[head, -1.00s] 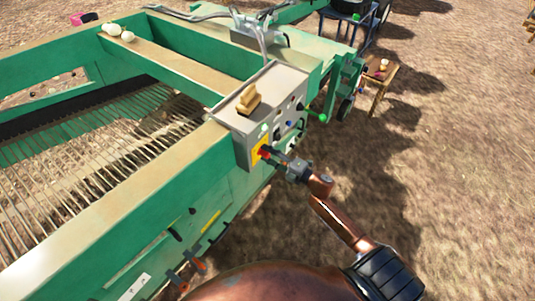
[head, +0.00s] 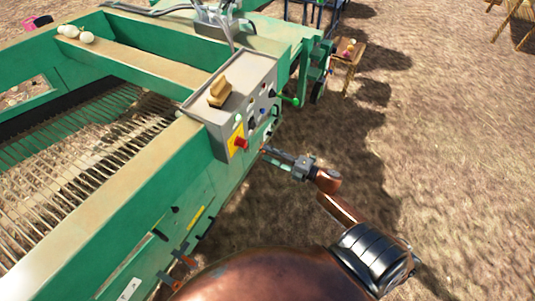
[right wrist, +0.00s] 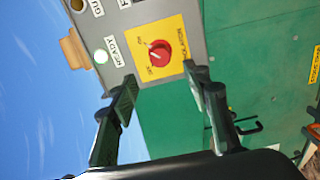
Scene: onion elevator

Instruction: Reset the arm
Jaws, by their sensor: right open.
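My right gripper (head: 268,152) is open and empty in the head view, a short way to the right of the control box (head: 252,98). In the right wrist view its two fingers (right wrist: 160,95) stand wide apart, with the red rotary knob (right wrist: 160,53) on its yellow plate (right wrist: 176,33) beyond them. The knob also shows in the head view (head: 241,143), apart from the fingertips. My right arm reaches in from the lower right, its elbow bent. My left gripper is not in view.
A green machine (head: 90,225) with a bar conveyor (head: 75,150) fills the left side. A tan block (head: 219,92) sits on the control box. A small wooden stool (head: 347,62) stands at the back. Bare ground on the right is clear.

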